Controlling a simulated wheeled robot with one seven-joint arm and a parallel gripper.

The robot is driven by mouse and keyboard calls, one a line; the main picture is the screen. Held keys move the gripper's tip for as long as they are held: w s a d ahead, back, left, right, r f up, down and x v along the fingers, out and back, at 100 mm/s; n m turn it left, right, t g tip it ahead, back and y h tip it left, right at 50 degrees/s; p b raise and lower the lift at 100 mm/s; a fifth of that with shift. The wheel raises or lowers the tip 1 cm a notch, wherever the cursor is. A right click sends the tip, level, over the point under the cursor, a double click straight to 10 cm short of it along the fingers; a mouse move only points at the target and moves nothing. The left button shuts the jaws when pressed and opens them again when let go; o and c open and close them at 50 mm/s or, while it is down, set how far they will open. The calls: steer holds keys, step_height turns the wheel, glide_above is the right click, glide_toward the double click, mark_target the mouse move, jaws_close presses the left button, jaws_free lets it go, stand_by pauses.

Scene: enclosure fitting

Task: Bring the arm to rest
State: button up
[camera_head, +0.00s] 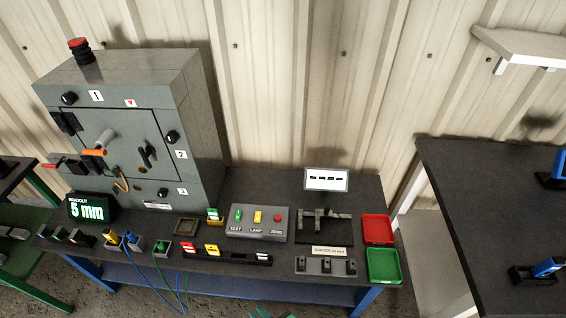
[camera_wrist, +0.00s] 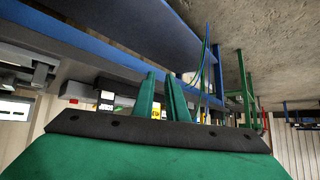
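My gripper (camera_wrist: 162,84) shows in the wrist view as two green fingers on a dark bar. A narrow gap stands between the fingers, with nothing held in it. The wrist view is turned over, with the workbench edge and blue frame (camera_wrist: 120,50) beyond the fingers, apart from them. In the head view only small green bits show at the bottom edge, in front of the bench; they look like my fingertips. The rest of the arm is out of view.
The dark workbench (camera_head: 325,265) carries a grey enclosure (camera_head: 185,95), a readout box (camera_head: 88,208), a lamp test box (camera_head: 257,222), a caliper (camera_head: 325,215), a red tray (camera_head: 378,230) and a green tray (camera_head: 384,266). Blue and green leads hang over its front. Another table (camera_head: 480,210) stands right.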

steer(key=s+d+r+m+t+h, duration=0.1)
steer(key=s+d+m+t+h, duration=0.15)
steer(key=s+d, duration=0.3)
steer(key=s+d+r+m+t+h, duration=0.1)
steer(key=s+r+m+t+h, duration=0.1)
steer(key=s+r, duration=0.3)
steer(key=s+d+r+m+t+h, duration=0.1)
steer(key=s+r, duration=0.4)
steer(key=r, duration=0.8)
steer(key=shift+s+r+m+t+h, duration=0.15)
steer(key=shift+r+m+t+h, duration=0.2)
steer(key=shift+m+t, duration=0.65)
